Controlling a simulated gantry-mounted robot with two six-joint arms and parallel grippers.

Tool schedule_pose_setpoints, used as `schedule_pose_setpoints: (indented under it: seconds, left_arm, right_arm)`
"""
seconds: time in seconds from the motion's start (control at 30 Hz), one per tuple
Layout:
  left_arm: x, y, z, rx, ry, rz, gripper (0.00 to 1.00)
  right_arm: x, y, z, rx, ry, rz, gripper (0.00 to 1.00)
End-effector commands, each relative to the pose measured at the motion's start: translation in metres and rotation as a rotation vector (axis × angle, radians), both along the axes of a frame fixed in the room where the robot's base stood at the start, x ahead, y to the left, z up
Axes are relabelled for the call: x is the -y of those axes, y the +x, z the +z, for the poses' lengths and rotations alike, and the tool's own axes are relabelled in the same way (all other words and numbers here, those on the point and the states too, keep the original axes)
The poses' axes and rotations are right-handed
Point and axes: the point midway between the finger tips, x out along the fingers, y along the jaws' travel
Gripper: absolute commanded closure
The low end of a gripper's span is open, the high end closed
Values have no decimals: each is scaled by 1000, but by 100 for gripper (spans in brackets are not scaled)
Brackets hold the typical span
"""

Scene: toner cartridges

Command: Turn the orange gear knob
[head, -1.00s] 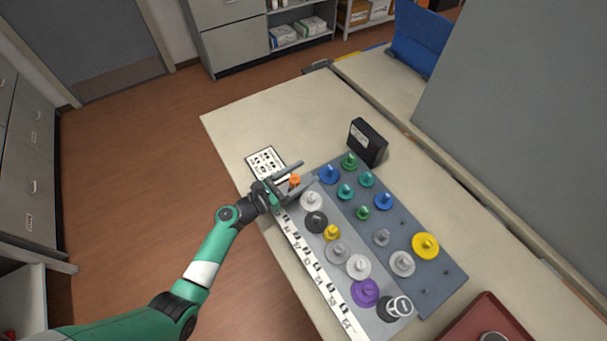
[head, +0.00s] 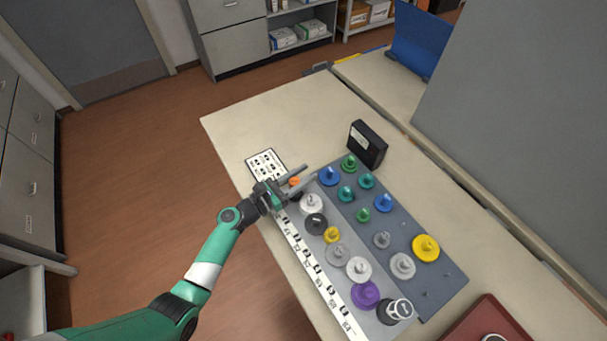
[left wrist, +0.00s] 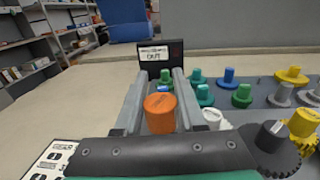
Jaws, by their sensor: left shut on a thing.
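The orange gear knob (head: 294,181) sits at the far left end of the gear panel; only its orange top shows in the head view. In the left wrist view the orange knob (left wrist: 160,110) stands upright between the two grey fingers. My left gripper (head: 311,175) is shut on it, one finger on each side, with the fingertips reaching past it. The fingers also show in the left wrist view (left wrist: 163,76). What lies below the knob is hidden by the gripper. My right gripper is in neither view.
The panel (head: 402,222) holds several gears with knobs: white, black, yellow, purple, grey, green and blue. A black box (head: 367,144) with a label stands behind it. A printed card (head: 265,162) lies beside the gripper. A red tray (head: 478,322) is at lower right. The table's far left is bare.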

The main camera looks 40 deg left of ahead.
Motion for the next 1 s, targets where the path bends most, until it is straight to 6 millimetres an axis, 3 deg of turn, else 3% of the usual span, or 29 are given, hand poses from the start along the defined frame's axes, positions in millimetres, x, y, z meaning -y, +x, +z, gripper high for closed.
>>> schedule_pose_setpoints:
  seconds: [0.37, 1.0]
  left_arm:
    - [-3, 0, 0, 0, -1, 157, 100]
    - [-16, -3, -2, 2, -1, 681, 100]
  right_arm:
    - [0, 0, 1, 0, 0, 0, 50]
    - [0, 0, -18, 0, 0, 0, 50]
